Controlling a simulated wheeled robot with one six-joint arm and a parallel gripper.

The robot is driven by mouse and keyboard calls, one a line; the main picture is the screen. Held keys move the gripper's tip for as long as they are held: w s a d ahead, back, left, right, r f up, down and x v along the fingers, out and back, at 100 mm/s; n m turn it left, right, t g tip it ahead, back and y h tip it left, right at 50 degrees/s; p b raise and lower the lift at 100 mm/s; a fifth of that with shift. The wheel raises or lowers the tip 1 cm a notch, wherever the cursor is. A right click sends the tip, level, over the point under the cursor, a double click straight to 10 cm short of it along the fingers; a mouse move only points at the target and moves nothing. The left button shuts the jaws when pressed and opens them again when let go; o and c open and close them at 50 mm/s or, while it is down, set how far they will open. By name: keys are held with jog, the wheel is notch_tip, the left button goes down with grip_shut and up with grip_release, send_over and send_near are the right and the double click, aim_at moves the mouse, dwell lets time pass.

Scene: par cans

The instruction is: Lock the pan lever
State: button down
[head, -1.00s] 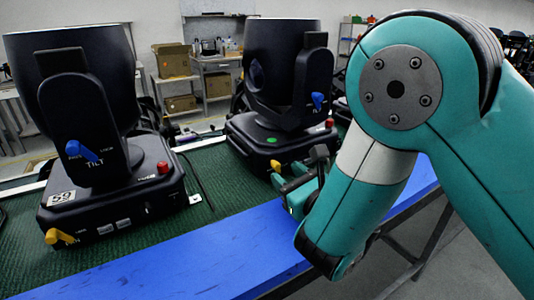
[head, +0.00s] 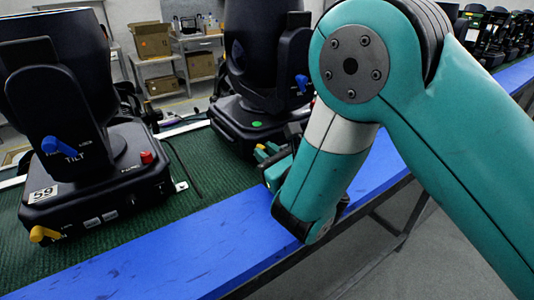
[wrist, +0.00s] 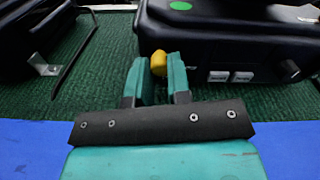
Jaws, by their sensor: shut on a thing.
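The pan lever (wrist: 159,63) is a yellow tab at the lower front of a black moving-head light (head: 262,55). It also shows as a small yellow spot in the head view (head: 261,149). My gripper (wrist: 160,72) has its two teal fingers on either side of the lever and is shut on it. In the head view my gripper (head: 268,160) is at the light's base, partly hidden by my arm. The lever's lock marking cannot be read. The light's base (wrist: 225,45) has a green dot on top and two white labels on its front.
Another black light (head: 60,110), numbered 59, stands at the left with a blue tilt lever (head: 50,144) and a yellow pan lever (head: 42,234). A blue table edge (head: 150,262) borders green matting.

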jog(key=shift+m, duration=0.3)
jog(key=shift+w+d+r+m+p, duration=0.15)
jog(key=shift+m+p, duration=0.1)
jog(key=shift+m, duration=0.2)
jog(key=shift+w+d+r+m+p, duration=0.1)
jog(key=shift+m+p, duration=0.1)
jog(key=shift+m, duration=0.25)
jog(key=m, duration=0.2)
jog(key=m+p, duration=0.1)
jog(key=shift+w+d+m, duration=0.25)
jog(key=shift+d+m, duration=0.15)
jog(key=m, duration=0.1)
jog(key=m+p, duration=0.1)
jog(key=shift+w+d+m, duration=0.2)
jog(key=shift+d+m, duration=0.1)
jog(key=shift+w+d+f+m+p, duration=0.1)
jog(key=shift+d+m+p, duration=0.1)
jog(key=shift+m, duration=0.55)
jog(key=shift+w+d+f+m+p, duration=0.1)
jog(key=shift+m+p, duration=0.05)
jog(key=shift+m, duration=0.6)
jog(key=c, duration=1.1)
grip_release()
jog(key=shift+d, duration=0.1)
jog(key=shift+o, duration=0.2)
